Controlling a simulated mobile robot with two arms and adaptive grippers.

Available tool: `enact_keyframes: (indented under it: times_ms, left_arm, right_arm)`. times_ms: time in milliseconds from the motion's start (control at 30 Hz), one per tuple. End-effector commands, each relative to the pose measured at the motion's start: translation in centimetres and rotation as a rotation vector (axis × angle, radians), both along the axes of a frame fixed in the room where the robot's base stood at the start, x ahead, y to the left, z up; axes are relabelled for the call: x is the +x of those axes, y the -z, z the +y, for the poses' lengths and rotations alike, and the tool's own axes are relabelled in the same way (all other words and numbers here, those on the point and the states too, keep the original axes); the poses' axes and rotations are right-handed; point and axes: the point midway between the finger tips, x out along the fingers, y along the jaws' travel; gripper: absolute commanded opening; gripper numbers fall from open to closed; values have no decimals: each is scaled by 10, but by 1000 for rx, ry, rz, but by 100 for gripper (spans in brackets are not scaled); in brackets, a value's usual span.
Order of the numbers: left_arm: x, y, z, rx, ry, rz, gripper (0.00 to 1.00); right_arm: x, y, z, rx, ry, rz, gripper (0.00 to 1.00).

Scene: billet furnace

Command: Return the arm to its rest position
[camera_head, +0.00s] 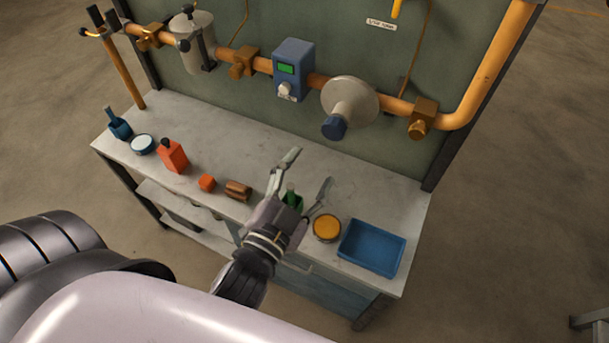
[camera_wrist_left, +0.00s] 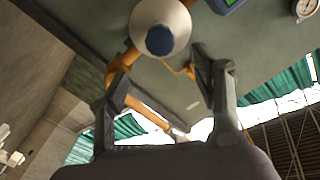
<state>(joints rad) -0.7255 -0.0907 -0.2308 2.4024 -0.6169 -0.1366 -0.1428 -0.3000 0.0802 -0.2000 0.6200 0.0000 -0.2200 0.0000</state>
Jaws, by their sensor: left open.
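My left gripper (camera_head: 303,180) is open and appears empty above the front part of the workbench (camera_head: 130,165). It also shows in the left wrist view (camera_wrist_left: 160,80), with its two fingers spread apart. A green object (camera_head: 291,199) on the bench is partly hidden behind the gripper. My left arm comes in from the lower left. My right gripper is in neither view.
On the bench are a blue tray (camera_head: 370,249), an orange-topped round tin (camera_head: 326,229), a brown block (camera_head: 238,190), an orange cube (camera_head: 207,182) and an orange bottle (camera_head: 173,156). Behind stands a panel with an orange pipe (camera_head: 485,75), a blue meter (camera_head: 293,68) and a round grey fitting (camera_head: 349,97).

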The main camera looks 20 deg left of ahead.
Motion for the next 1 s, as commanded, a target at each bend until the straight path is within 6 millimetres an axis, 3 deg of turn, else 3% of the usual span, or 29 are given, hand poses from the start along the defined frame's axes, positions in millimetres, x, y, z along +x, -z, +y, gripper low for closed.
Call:
enact_keyframes:
  times_ms: [200, 767, 867, 967, 1000]
  left_arm:
    - [-10, -1, 1, 1, -1, -1, 59]
    - [-10, 2, 0, 0, 1, 4, 59]
    - [-8, 25, -5, -10, 13, 39, 59]
    - [-5, 76, -16, -29, 40, 118, 59]
    - [-5, 103, -21, -40, 51, 162, 59]
  right_arm:
    - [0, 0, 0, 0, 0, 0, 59]
    - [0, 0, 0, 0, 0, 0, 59]
    - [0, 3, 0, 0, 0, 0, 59]
    - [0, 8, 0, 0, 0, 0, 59]
    - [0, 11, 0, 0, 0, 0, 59]
